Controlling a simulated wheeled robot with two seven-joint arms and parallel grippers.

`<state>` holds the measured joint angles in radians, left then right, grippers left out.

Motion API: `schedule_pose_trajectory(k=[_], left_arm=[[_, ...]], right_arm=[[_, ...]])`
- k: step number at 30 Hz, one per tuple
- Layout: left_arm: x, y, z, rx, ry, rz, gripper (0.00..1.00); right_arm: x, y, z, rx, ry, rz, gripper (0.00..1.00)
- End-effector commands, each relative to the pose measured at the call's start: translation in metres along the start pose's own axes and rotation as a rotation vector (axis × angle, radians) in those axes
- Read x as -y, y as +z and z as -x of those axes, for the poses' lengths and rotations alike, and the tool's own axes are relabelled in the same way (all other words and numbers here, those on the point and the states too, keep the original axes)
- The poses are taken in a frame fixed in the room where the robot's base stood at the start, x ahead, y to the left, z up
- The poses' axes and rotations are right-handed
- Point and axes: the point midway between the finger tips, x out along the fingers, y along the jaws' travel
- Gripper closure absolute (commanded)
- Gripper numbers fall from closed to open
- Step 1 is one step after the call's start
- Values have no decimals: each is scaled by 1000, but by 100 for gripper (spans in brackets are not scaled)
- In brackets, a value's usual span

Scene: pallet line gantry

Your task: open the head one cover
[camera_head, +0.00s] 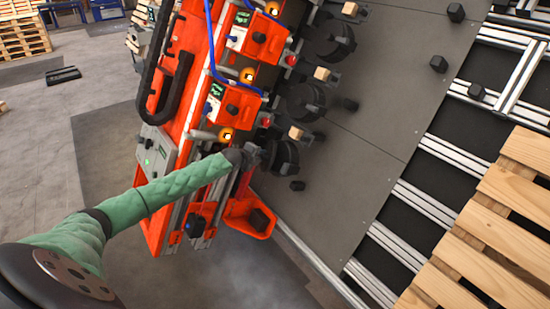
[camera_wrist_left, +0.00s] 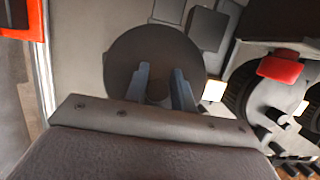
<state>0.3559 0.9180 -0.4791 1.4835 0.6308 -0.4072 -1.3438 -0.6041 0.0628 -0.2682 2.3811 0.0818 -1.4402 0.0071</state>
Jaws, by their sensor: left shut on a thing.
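Orange heads stand in a row on the gantry, each with a dark round cover on its right side. My left gripper (camera_head: 255,157), at the end of the green-sleeved arm, is at the nearest dark round cover (camera_head: 284,156). In the left wrist view this cover (camera_wrist_left: 125,55) is a dark disc straight ahead. The two fingers (camera_wrist_left: 158,90) stand in front of the disc, shut on its middle part. The gripped part is mostly hidden between the fingers. I cannot tell how far the cover is swung. My right gripper is not in view.
More dark covers (camera_head: 305,102) and orange boxes (camera_head: 233,102) sit close beyond the gripper. An orange bracket (camera_head: 250,218) is just below it. A grey panel (camera_head: 370,110) lies to the right, then rails and a wooden pallet (camera_head: 500,235). Open floor (camera_head: 90,100) is at left.

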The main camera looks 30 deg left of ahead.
Motion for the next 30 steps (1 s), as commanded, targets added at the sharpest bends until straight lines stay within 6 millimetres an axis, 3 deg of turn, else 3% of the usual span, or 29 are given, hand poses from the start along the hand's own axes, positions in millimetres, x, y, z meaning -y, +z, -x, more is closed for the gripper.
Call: schedule_pose_trajectory(k=[15, 22, 23, 30], left_arm=[[-1, 14, 3, 1, 2, -1, 91], [-2, 21, 5, 0, 3, 0, 94], [-2, 22, 5, 0, 3, 0, 100], [-1, 23, 5, 0, 2, 0, 100]], right_arm=[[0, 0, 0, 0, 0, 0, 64], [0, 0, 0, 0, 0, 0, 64], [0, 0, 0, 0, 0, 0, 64], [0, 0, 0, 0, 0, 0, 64]])
